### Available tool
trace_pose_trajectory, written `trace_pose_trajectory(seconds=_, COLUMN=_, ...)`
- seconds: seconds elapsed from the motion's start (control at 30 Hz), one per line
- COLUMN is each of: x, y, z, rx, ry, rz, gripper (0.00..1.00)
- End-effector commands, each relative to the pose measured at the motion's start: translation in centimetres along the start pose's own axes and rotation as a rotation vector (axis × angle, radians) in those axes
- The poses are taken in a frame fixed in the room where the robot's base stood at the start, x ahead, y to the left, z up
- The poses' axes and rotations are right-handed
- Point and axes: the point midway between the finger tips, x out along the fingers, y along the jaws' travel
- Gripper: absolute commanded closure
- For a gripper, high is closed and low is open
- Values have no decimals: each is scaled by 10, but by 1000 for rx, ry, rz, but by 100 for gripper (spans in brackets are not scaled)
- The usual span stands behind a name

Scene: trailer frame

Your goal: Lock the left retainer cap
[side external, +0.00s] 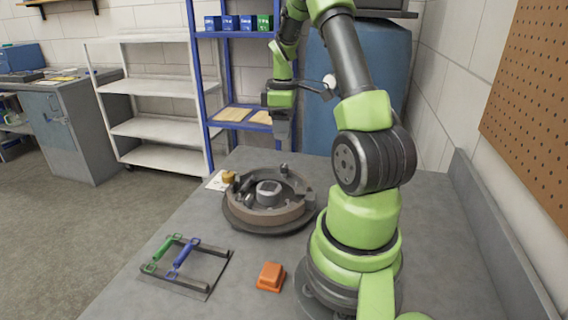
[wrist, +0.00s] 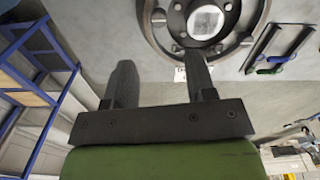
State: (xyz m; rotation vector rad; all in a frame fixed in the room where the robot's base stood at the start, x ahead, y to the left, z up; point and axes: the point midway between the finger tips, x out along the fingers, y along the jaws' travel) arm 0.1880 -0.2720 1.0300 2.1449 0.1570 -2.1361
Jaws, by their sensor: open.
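The round brake assembly (side external: 262,216) lies flat on the grey bench, with a brownish curved rim, a grey hub (side external: 268,192) and dark small parts inside it. It also shows at the top of the wrist view (wrist: 152,38), cut off by the frame edge. I cannot tell which small part is the left retainer cap. My gripper (side external: 282,143) points down above the bench, behind and above the assembly in the side view. In the wrist view my gripper (wrist: 160,78) has its two dark fingers wide apart with nothing between them.
A dark frame (side external: 203,291) holding a green handle (side external: 158,254) and a blue handle (side external: 183,258) lies front left. An orange block (side external: 271,277) sits near my base. Blue shelving (side external: 202,90) stands behind.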

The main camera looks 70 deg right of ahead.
Motion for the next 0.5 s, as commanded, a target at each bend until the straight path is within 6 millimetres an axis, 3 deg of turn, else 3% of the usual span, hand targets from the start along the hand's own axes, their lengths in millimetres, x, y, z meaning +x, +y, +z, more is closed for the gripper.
trace_pose_trajectory(seconds=0.17, x=19, y=2, z=3, rx=-8, ry=-6, rz=-9, gripper=49)
trace_pose_trajectory(seconds=0.5, x=80, y=0, z=3, rx=-7, ry=-6, rz=-10, gripper=49)
